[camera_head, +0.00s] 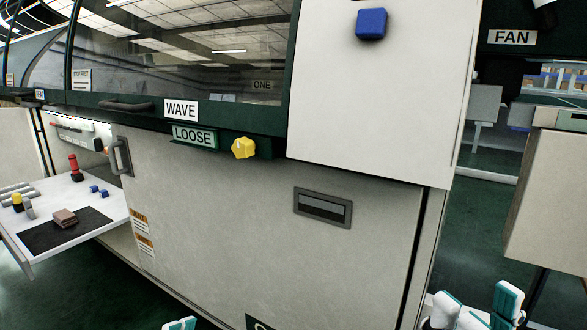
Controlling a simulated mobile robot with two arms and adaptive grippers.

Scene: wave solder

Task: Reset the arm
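My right gripper (476,306) shows at the bottom right edge, white with teal parts. Its two fingers stand apart with nothing seen between them, and its lower part is cut off by the frame. It is in front of the lower right end of the big machine (230,215). Only a small white and teal tip of my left gripper (181,324) shows at the bottom edge, left of centre. Whether it is open or shut is hidden.
The pale machine has a WAVE label (181,110), a yellow knob (243,148), a recessed handle (323,207) and a white panel with a blue knob (371,23). A work table (92,202) with small parts stands left. A beige box (552,190) stands right. Green floor shows between.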

